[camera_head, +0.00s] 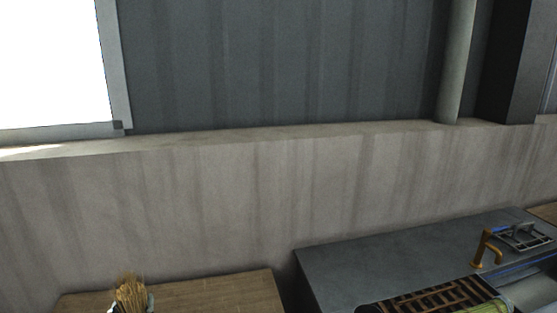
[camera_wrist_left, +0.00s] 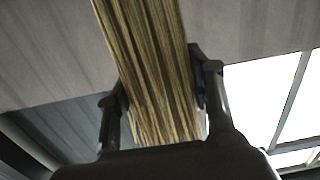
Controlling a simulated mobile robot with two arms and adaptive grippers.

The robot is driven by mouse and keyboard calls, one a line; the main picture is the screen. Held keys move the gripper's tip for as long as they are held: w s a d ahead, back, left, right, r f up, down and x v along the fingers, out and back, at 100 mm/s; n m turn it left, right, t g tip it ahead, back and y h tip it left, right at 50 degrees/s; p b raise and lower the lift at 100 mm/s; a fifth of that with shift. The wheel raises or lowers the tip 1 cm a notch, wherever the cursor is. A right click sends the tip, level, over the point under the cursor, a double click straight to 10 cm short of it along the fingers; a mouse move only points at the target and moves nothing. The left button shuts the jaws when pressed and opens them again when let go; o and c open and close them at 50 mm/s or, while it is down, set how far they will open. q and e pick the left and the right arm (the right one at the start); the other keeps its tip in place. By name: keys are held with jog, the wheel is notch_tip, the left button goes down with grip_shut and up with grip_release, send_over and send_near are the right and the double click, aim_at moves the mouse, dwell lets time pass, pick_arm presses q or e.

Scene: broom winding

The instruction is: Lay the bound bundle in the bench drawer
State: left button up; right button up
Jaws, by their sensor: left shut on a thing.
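The bundle of straw-coloured stalks (camera_head: 130,292) shows at the bottom left of the head view, its frayed top pointing up. My left gripper (camera_head: 131,308) is at the bottom edge there, only partly in view. In the left wrist view the long stalks (camera_wrist_left: 150,50) pass between the two dark fingers of my left gripper (camera_wrist_left: 158,88), which is shut on them. The binding cannot be made out, and the bundle's far end is cut off by the frame. I cannot make out the bench drawer. My right gripper is not in view.
A wooden top (camera_head: 215,294) lies behind the bundle. A grey bench (camera_head: 375,262) stands at the right, with a brass-coloured hooked piece (camera_head: 485,247), a wire rack (camera_head: 522,237) and a dark slatted tray (camera_head: 425,301). A concrete wall (camera_head: 220,205) closes off the back.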

aim_at(127, 286)
pick_arm(q)
jog(key=shift+r+p, duration=3.8)
jog(key=shift+r, duration=0.4)
jog(key=shift+f, duration=0.15)
